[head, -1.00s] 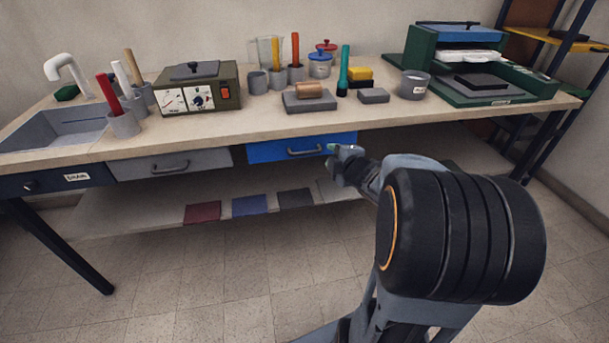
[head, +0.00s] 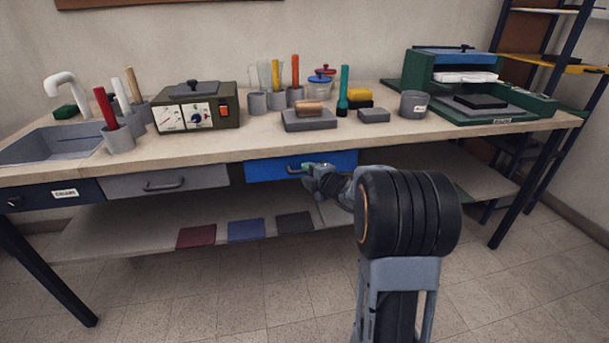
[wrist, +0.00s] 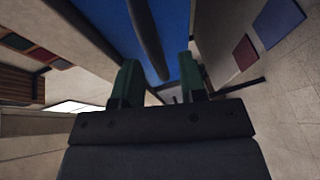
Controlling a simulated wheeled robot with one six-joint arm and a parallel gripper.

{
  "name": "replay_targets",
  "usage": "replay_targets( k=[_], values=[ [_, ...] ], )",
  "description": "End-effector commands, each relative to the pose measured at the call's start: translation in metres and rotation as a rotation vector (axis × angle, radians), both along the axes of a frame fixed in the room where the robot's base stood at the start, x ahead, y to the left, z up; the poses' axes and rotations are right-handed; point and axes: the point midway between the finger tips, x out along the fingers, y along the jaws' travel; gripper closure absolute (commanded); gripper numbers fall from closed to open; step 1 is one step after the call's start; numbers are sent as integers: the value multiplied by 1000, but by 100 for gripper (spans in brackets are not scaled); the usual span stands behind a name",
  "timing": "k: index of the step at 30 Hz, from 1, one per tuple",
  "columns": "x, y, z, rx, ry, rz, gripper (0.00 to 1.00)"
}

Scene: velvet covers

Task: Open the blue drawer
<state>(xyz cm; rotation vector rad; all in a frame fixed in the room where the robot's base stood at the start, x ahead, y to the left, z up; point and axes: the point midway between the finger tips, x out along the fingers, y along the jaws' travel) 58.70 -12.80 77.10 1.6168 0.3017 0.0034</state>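The blue drawer (head: 262,171) sits under the bench top, and its front looks flush with the grey drawer beside it. Its bar handle (head: 294,169) is partly hidden by my gripper (head: 308,167), which is at the handle's right part. In the wrist view the blue front (wrist: 178,35) fills the top middle. The handle (wrist: 148,40) runs down as a dark bar between my two green fingertips (wrist: 160,80). The fingers are apart with a gap on both sides of the bar. I cannot tell how deep the bar sits between them.
A grey drawer (head: 125,184) is left of the blue one, and a dark labelled drawer (head: 35,195) is further left. A lower shelf (head: 130,230) with coloured squares runs below. The bench top (head: 220,145) holds tools and a control box (head: 200,110). The floor in front is clear.

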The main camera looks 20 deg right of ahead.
Motion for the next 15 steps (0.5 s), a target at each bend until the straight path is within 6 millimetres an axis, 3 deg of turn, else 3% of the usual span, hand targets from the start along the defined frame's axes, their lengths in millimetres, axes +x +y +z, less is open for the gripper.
replay_targets(
  k=[6, 15],
  values=[
    [17, 3, -3, 1, -1, 0, 62],
    [21, 4, -4, 1, 0, -1, 62]
  ],
)
